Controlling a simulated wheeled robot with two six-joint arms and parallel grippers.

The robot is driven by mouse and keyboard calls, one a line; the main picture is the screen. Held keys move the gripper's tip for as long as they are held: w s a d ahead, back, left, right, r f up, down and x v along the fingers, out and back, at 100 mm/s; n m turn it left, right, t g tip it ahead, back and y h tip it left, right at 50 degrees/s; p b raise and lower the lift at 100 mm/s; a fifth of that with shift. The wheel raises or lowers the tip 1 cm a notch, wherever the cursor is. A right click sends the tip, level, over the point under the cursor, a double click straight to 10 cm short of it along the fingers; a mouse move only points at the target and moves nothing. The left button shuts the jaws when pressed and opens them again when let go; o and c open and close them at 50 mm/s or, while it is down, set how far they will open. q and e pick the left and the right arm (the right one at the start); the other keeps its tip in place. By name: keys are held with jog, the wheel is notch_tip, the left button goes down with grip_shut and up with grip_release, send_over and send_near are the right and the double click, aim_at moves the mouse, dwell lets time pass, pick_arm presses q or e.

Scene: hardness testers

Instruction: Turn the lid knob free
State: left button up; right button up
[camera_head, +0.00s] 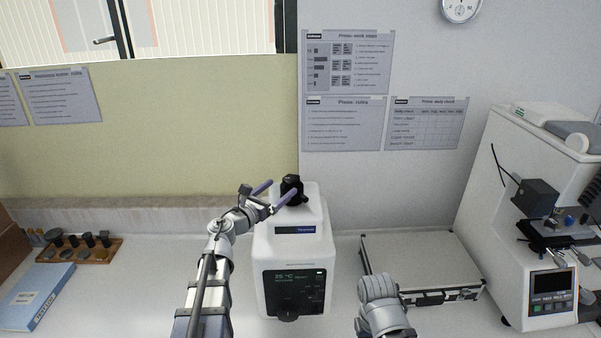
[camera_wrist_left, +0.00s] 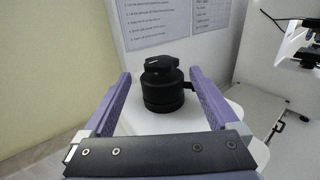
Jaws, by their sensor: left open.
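The lid knob (camera_head: 291,184) is a black, stepped knob on top of a white machine (camera_head: 291,250) with a dark display on its front. In the left wrist view the knob (camera_wrist_left: 162,88) shows large, with a wing-shaped top and a small tab at its right side. My left gripper (camera_head: 277,194) is open, its purple fingers on either side of the knob. In the left wrist view the left gripper (camera_wrist_left: 160,100) shows a gap between each finger and the knob. Of my right arm, only a grey link shows at the bottom; its gripper is out of view.
A flat grey case (camera_head: 425,265) lies right of the machine. A large white tester (camera_head: 520,220) stands at the far right. A wooden rack (camera_head: 82,250) with small dark pieces and a blue book (camera_head: 38,297) lie at the left. The wall is close behind.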

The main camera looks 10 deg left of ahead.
aim_at(293, 177)
pick_arm(q)
jog(key=shift+x, duration=3.9)
jog(key=c, duration=1.4)
jog(key=shift+o, duration=0.2)
